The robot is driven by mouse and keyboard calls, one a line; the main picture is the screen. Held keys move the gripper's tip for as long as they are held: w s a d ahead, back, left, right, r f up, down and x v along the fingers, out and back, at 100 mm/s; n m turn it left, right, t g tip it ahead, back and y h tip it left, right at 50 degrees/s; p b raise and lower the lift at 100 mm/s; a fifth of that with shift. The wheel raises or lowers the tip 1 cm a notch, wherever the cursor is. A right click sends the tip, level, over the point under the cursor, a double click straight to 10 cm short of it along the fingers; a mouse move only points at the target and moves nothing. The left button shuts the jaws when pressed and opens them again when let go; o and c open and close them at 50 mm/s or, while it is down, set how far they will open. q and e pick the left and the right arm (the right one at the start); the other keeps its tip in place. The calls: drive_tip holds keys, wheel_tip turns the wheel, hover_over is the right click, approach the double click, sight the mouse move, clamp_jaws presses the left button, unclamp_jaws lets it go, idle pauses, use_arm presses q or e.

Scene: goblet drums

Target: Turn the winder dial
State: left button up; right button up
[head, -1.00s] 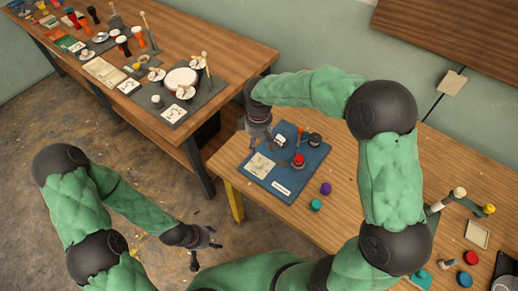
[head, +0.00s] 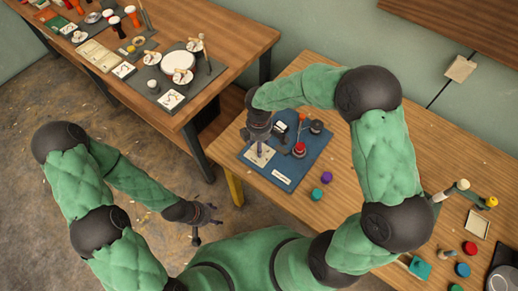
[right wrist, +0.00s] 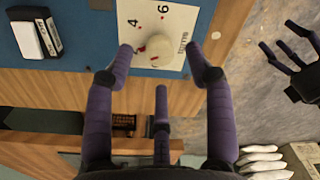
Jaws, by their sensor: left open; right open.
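The winder dial is a cream round knob (right wrist: 158,52) with a small red mark beside it, on a white card with the numbers 4 and 6 (right wrist: 182,22). The card (head: 262,157) lies on the blue mat at its left in the head view; the knob is hidden there. My right gripper (head: 263,143) is over the card. In the right wrist view its purple fingers are open, with tips on either side of the knob and one finger below it; contact cannot be told. My left gripper (head: 207,217) is open and empty above the floor.
The blue mat (head: 290,183) also bears a red-topped piece (head: 299,149) and a black-and-white block (right wrist: 33,37). Purple (head: 326,177) and teal (head: 317,194) pieces lie in front of it. Another table (head: 130,90) with drums stands at the left, across a gap.

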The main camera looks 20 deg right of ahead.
drive_tip(key=shift+f+b, duration=0.3)
drive_tip(key=shift+f, duration=1.2)
clamp_jaws()
drive_tip(key=shift+s, duration=0.1)
drive_tip(key=m, duration=0.5)
drive_tip(key=shift+m, duration=0.3)
drive_tip(key=m+b, duration=0.1)
drive_tip(key=m, duration=0.5)
drive_tip(key=shift+b, duration=0.4)
drive_tip(key=shift+m, duration=0.3)
